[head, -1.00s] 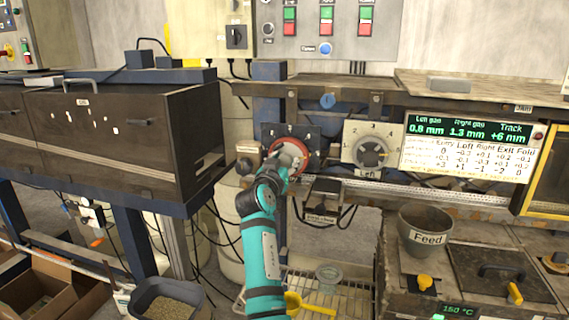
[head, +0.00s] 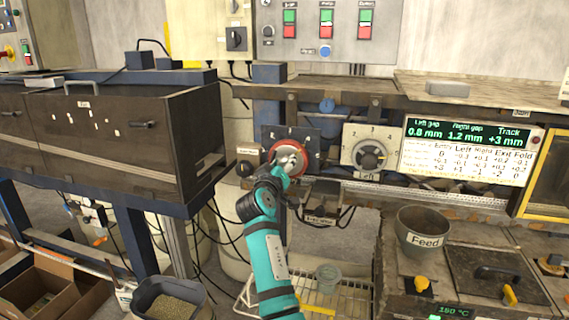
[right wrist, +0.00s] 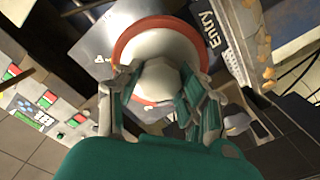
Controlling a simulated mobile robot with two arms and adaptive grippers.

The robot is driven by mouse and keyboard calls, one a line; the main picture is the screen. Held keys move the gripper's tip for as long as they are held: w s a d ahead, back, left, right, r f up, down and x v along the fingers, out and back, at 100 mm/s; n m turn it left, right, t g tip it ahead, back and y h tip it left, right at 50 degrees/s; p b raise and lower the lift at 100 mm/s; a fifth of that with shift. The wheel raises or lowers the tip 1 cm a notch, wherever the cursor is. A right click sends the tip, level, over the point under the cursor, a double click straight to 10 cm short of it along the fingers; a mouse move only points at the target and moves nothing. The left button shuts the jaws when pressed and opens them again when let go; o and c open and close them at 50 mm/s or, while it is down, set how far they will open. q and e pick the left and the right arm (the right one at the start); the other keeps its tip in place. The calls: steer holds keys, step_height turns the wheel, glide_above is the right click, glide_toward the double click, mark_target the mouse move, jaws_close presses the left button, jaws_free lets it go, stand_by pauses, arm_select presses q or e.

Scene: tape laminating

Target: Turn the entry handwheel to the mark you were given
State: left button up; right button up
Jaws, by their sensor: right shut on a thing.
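The entry handwheel (head: 289,157) has a red rim and a pale hub, in front of a dark dial plate (head: 303,135) with numbers. My right gripper (head: 284,170) is shut on the wheel's hub; the arm hides the wheel's lower left. In the right wrist view the fingers (right wrist: 160,95) hold the pale hub (right wrist: 160,78) from both sides, inside the red rim, and the word Entry (right wrist: 207,30) shows beside it. The mark the wheel points at is hidden. The display (head: 468,132) reads left gap 0.8 mm, right gap 1.2 mm, track +3 mm. My left gripper is not in view.
The left handwheel (head: 369,156) with its pale dial is just right of the entry wheel. A rail runs below both. A grey Feed pot (head: 424,232) stands lower right, and a dark cabinet (head: 125,135) fills the left.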

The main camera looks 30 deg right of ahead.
steer(key=shift+n, duration=0.4)
steer(key=shift+r, duration=0.1)
steer(key=o, duration=1.1)
steer(key=shift+o, duration=0.4)
steer(key=v, duration=0.7)
steer(key=shift+a, duration=0.15)
steer(key=shift+s, duration=0.15)
